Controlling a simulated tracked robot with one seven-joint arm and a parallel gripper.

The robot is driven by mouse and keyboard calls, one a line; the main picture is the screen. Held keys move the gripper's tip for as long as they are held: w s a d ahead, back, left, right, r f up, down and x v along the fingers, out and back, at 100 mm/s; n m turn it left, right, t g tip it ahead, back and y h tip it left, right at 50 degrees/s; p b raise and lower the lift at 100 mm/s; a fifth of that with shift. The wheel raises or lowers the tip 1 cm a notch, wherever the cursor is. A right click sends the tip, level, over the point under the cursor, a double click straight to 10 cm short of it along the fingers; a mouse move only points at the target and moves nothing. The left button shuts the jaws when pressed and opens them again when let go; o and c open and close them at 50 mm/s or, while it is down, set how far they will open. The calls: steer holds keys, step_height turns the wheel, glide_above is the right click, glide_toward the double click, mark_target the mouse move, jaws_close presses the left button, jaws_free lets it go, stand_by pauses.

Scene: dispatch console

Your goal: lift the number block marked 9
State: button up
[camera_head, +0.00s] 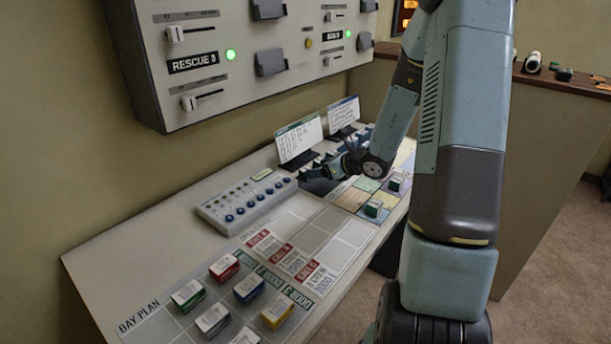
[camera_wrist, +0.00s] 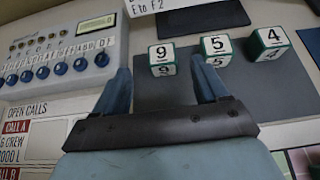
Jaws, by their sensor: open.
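The number block marked 9 (camera_wrist: 162,60) is a white cube with dark edges. It stands on a dark grey mat (camera_wrist: 258,92) in the upper middle of the wrist view, with a 9 on its top and front. My gripper (camera_wrist: 163,84) is open and empty, its two blue fingers spread wide. In the picture the 9 block shows between the fingertips and a little beyond them. A 5 block (camera_wrist: 216,46) and a 4 block (camera_wrist: 269,38) stand in a row to its right. In the head view my gripper (camera_head: 322,173) is low at the console's back; the 9 block cannot be made out there.
A panel of blue knobs (camera_head: 246,198) lies left of my gripper. Upright cards (camera_head: 299,138) stand behind it. Green-edged blocks (camera_head: 374,208) sit on coloured squares to the right. Several coloured blocks (camera_head: 278,311) fill the front. The wall panel (camera_head: 215,50) hangs above.

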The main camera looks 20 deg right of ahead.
steer(key=shift+x, duration=2.55)
steer(key=shift+d, duration=0.1)
steer(key=shift+c, duration=0.4)
steer(key=c, duration=1)
steer(key=shift+r, duration=0.1)
